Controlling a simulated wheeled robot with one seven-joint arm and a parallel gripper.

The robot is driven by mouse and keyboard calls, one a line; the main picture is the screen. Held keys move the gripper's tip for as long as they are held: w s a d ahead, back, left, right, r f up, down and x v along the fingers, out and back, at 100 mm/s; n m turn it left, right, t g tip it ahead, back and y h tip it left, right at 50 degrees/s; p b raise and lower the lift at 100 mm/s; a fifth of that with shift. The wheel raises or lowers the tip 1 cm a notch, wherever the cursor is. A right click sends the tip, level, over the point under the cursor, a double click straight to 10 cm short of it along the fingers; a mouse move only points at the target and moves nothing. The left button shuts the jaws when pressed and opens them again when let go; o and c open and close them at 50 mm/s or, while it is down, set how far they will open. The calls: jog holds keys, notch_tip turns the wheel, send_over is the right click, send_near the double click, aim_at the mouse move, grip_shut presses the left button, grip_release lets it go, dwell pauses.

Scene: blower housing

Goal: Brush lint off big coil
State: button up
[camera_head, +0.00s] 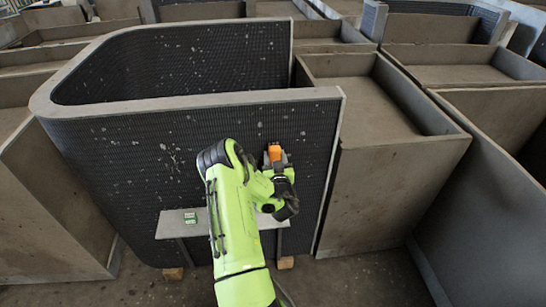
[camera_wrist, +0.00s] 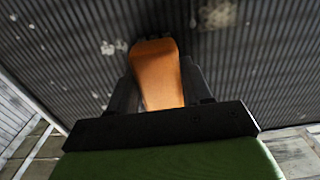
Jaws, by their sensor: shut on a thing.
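The big coil (camera_head: 110,160) is a dark ribbed panel with a pale rim, curving round at the left. Pale lint specks and tufts are scattered over its face, such as a lint tuft (camera_wrist: 217,15) in the wrist view. My gripper (camera_head: 276,165) is shut on an orange-handled brush (camera_head: 274,152) in front of the coil's right part. In the wrist view, the orange handle (camera_wrist: 158,75) sits between the dark fingers (camera_wrist: 160,92) and points at the ribbed face. The brush's far end is at or very near the face; I cannot tell if it touches. Its bristles are mostly hidden.
Wooden blocks (camera_head: 173,273) lie beneath the coil. Brown box-like housings (camera_head: 395,170) stand close on the right, and another panel (camera_head: 55,205) on the left.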

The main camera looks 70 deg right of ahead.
jog(key=shift+b+v, duration=0.45)
jog(key=shift+v, duration=2.5)
jog(key=shift+b+v, duration=0.3)
jog(key=shift+v, duration=1.2)
